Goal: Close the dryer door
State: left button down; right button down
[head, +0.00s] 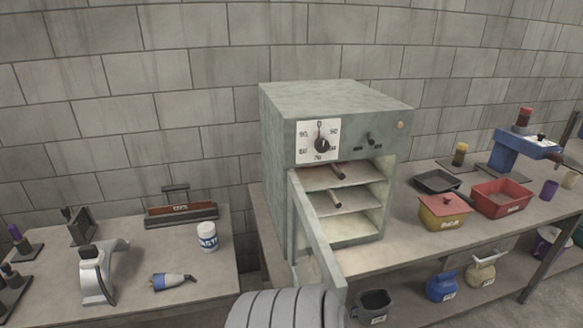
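The dryer (276,140) is a grey-green metal cabinet on the bench, with a dial (322,145) and a small switch on its front panel. Its door (318,240) is hinged at the left side of the opening and stands wide open, swung out toward me and seen nearly edge-on. Inside are shelves (352,199) with thin rod-like handles or objects on them. The door's lower end meets a grey ribbed rounded shape at the bottom edge; I cannot tell if they touch. Neither of my grippers is in view.
The right bench holds a red tray (500,198), a yellow bin (444,211), a dark tray (437,182) and a blue machine (525,150). Pots stand on the lower shelf. The left table holds a white jar (207,236) and several tools. A block wall stands behind.

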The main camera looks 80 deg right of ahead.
aim_at(299, 206)
jog(key=z, duration=2.85)
jog(key=i, duration=0.5)
jog(key=k, duration=1)
jog(key=u, duration=0.95)
jog(key=i, duration=0.85)
jog(key=z, duration=1.1)
